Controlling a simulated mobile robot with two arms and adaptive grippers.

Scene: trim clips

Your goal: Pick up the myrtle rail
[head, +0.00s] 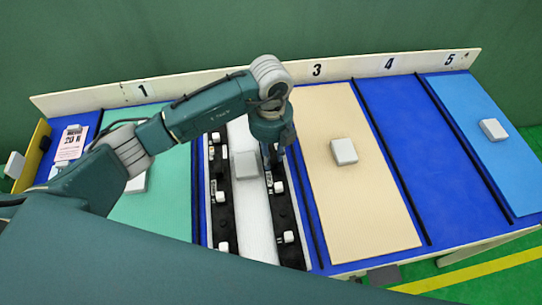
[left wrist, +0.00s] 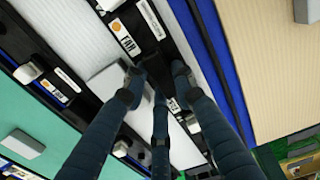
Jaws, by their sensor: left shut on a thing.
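Two black rails with small white clips lie along the long edges of the white panel in bay 2. My left gripper (head: 270,160) is over the right black rail (head: 284,210), near its upper part. In the left wrist view, its three fingers (left wrist: 155,80) are closed down on this black rail (left wrist: 143,35), which bears a white and orange label. The fingers hide part of the rail. The left black rail (head: 222,215) lies apart from the gripper. No readable name shows which rail is the myrtle one. My right gripper is not in view.
The white panel (head: 241,220) carries a pale block (head: 245,165). A green panel (head: 165,205) lies to the left, a beige panel (head: 365,215) with a white block (head: 343,151) to the right. Bay 4 (head: 415,150) is bare blue. A light blue panel (head: 490,175) lies in bay 5.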

